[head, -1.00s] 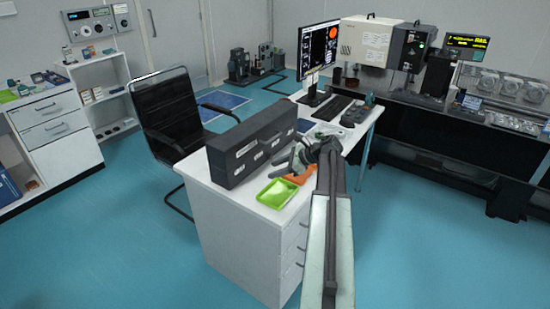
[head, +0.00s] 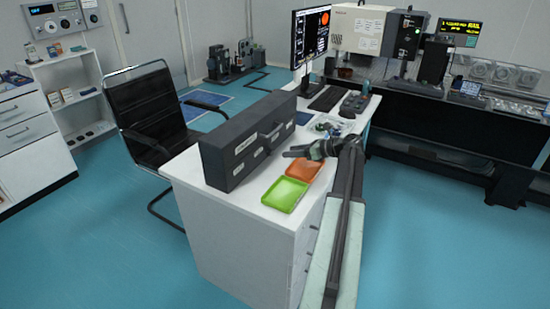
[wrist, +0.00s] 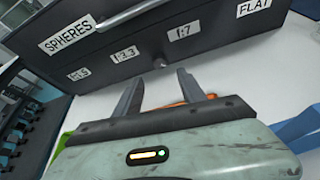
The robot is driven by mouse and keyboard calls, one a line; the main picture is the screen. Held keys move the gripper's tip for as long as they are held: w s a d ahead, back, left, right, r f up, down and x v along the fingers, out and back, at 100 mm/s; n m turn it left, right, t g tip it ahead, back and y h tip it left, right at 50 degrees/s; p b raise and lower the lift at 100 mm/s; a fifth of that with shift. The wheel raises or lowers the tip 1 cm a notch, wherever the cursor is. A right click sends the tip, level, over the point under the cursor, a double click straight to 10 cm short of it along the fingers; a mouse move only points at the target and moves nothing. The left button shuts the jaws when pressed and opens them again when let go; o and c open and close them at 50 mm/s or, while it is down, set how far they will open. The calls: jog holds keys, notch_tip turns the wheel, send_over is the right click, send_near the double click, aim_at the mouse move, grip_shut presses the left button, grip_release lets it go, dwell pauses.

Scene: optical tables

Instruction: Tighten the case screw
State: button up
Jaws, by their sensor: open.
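The dark grey case (head: 245,150) stands on the white desk, with its handled, labelled front towards my gripper. In the wrist view the case front (wrist: 220,40) fills the top, with labels SPHERES, FLAT, f:3.3 and f:7. A small dark round fitting (wrist: 160,63) sits low between the f:3.3 and f:7 labels; it may be the screw, but it is too small to be sure. My gripper (wrist: 158,79) is open, its two fingers pointing at the case front, with nothing between them. In the head view my gripper (head: 293,153) is right of the case, apart from it.
A green tray (head: 284,195) and an orange tray (head: 304,170) lie on the desk before the case. A blue object (wrist: 298,127) shows at right in the wrist view. A monitor (head: 311,35) and keyboard (head: 328,98) stand farther back. A black chair (head: 150,115) is left.

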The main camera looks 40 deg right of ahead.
aim_at(272, 153)
jog(key=b+x, duration=0.2)
jog(key=x, duration=0.5)
jog(key=shift+f+b, duration=0.1)
jog(key=shift+b, duration=0.3)
jog(key=shift+w, duration=0.25)
jog(key=shift+a, duration=0.1)
grip_shut()
